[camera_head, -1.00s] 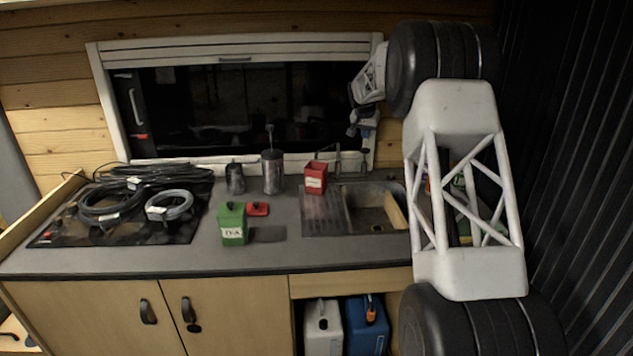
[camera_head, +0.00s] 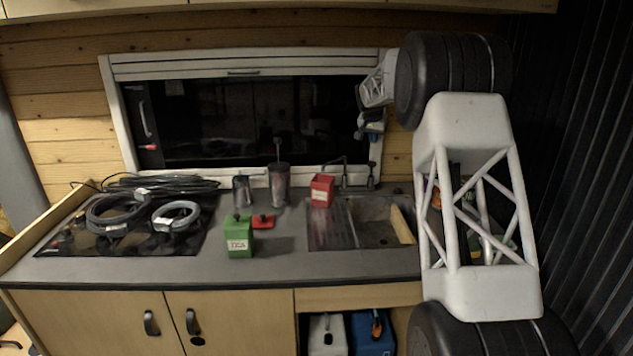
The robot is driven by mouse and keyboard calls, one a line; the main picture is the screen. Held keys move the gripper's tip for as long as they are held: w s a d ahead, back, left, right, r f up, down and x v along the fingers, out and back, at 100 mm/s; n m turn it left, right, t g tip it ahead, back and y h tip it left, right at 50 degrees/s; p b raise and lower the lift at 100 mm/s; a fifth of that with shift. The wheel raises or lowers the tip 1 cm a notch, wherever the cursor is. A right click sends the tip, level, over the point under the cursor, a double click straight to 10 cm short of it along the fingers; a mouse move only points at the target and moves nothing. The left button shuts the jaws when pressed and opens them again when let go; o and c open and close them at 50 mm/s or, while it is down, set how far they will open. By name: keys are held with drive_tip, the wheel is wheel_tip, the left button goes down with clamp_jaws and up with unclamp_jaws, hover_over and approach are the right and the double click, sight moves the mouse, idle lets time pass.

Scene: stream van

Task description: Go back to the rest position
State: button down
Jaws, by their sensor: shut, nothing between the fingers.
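My white arm with black joints rises along the right side of the view. My gripper (camera_head: 367,133) hangs at the arm's far end, in front of the window's right edge and above the sink area. It is small in the picture; its fingers look closed and hold nothing that I can see. It is apart from everything on the counter.
The counter (camera_head: 180,270) holds a green TEA box (camera_head: 239,237), a red lid (camera_head: 263,222), a red box (camera_head: 321,190), dark canisters (camera_head: 279,184) and coiled cables (camera_head: 112,213). The sink (camera_head: 372,224) is at right. A dark ribbed wall (camera_head: 585,200) stands close right of my arm.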

drive_tip(key=s+a+r+n, duration=0.15)
drive_tip(key=s+r, duration=0.25)
drive_tip(key=s, duration=0.9)
drive_tip(key=s+a+r+n+y, duration=0.1)
drive_tip(key=s+a+r, duration=0.25)
drive_tip(key=s, duration=0.95)
drive_tip(key=s+a+r+n, duration=0.1)
drive_tip(key=s+r, duration=0.3)
drive_tip(key=s, duration=1)
drive_tip(key=s+a+f, duration=0.1)
drive_tip(key=s+f, duration=0.3)
drive_tip(key=s, duration=0.9)
drive_tip(key=s+a+f+n+g, duration=0.1)
drive_tip(key=s+f, duration=0.3)
drive_tip(key=s, duration=0.9)
drive_tip(key=s+a+f+n+y, duration=0.1)
drive_tip(key=s+f, duration=0.3)
drive_tip(key=s, duration=0.9)
drive_tip(key=shift+s+a, duration=0.2)
drive_tip(key=shift+a, duration=0.25)
